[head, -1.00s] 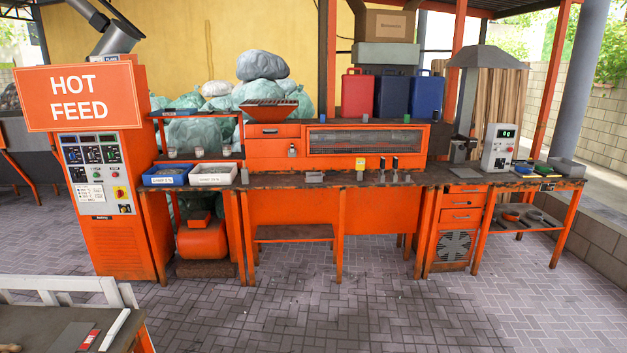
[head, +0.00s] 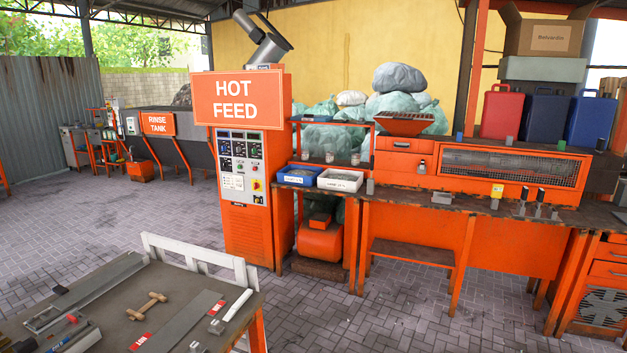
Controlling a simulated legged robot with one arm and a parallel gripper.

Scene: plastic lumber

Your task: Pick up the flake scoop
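I cannot make out the flake scoop for certain in the head view. A blue tray (head: 297,184) and a white tray (head: 340,188), both with flake-like contents, stand side by side on the left end of the orange workbench (head: 420,192). A small grey object (head: 370,187) stands just right of the white tray; it is too small to identify. My gripper is not in view.
The orange hot feed cabinet (head: 247,215) stands left of the workbench. A rinse tank (head: 170,140) stands farther back. Paved floor (head: 350,310) before the workbench is clear.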

